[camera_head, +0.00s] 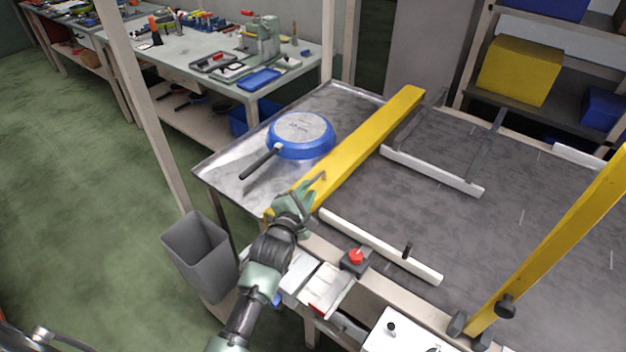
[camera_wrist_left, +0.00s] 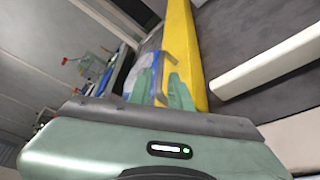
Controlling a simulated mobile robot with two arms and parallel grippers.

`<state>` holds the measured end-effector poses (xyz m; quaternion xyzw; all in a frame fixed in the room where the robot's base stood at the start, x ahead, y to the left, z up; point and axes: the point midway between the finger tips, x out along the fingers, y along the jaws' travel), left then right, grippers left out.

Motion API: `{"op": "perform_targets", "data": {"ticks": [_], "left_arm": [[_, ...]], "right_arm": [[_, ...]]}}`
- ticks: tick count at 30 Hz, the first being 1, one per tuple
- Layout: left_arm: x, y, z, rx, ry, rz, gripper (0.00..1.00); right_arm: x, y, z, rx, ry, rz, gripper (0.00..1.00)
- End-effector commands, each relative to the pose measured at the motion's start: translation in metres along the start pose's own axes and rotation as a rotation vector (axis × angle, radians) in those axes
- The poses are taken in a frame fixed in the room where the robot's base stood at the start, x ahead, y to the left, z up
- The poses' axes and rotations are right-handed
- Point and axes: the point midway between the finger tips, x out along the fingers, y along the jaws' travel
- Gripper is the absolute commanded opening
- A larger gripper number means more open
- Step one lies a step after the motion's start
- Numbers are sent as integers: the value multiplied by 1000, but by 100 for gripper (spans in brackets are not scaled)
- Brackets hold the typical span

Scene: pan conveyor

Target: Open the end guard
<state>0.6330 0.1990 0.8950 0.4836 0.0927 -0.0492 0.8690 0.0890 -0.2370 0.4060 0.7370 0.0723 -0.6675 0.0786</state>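The end guard looks to be the long yellow bar (camera_head: 362,144) lying between the metal end table and the dark conveyor belt. In the left wrist view the yellow bar (camera_wrist_left: 186,45) runs up beside my fingers. A thin metal handle (camera_head: 318,181) stands at its near end; in the left wrist view the handle (camera_wrist_left: 164,58) reaches down between my fingers. My left gripper (camera_head: 301,192) is at this handle, its fingers on either side of it. I cannot tell whether they grip it. My right gripper is not in view.
A blue pan (camera_head: 300,136) lies upside down on the metal end table (camera_head: 236,161), handle toward the front. A red button (camera_head: 356,256), a white rail (camera_head: 378,247) and a grey bin (camera_head: 200,256) are near my left arm. Another yellow bar (camera_head: 560,235) crosses the belt at right.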

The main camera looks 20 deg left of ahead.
Motion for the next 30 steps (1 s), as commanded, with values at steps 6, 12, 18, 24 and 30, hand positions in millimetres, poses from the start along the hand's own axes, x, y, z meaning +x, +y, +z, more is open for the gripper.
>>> {"op": "perform_targets", "data": {"ticks": [6,12,18,24,30], "left_arm": [[32,0,0,3,0,0,20],[44,0,0,2,0,-1,20],[45,0,0,3,0,-1,20],[44,0,0,2,0,-1,0],[44,0,0,2,0,-1,0]], "right_arm": [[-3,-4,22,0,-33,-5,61],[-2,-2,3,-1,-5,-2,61],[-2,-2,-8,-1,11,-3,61],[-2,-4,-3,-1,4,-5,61],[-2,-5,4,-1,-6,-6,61]]}}
